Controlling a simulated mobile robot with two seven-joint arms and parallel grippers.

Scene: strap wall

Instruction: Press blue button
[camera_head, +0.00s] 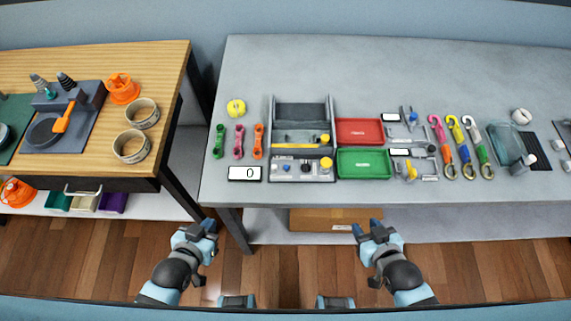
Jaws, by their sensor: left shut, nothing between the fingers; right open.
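A grey control panel (298,177) lies near the front edge of the grey table, left of the green tray. My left gripper (207,228) is shut and empty, in front of and below the table's front left corner. My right gripper (366,228) is open and empty, in front of the table edge, right of the panel. Both are well apart from the panel.
A white counter display reading 0 (245,173) sits left of the panel. A grey bin (302,112) stands behind it. Red (360,131) and green (363,163) trays lie to the right, then several carabiners. A wooden bench (170,62) stands at left. The grey table's back is clear.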

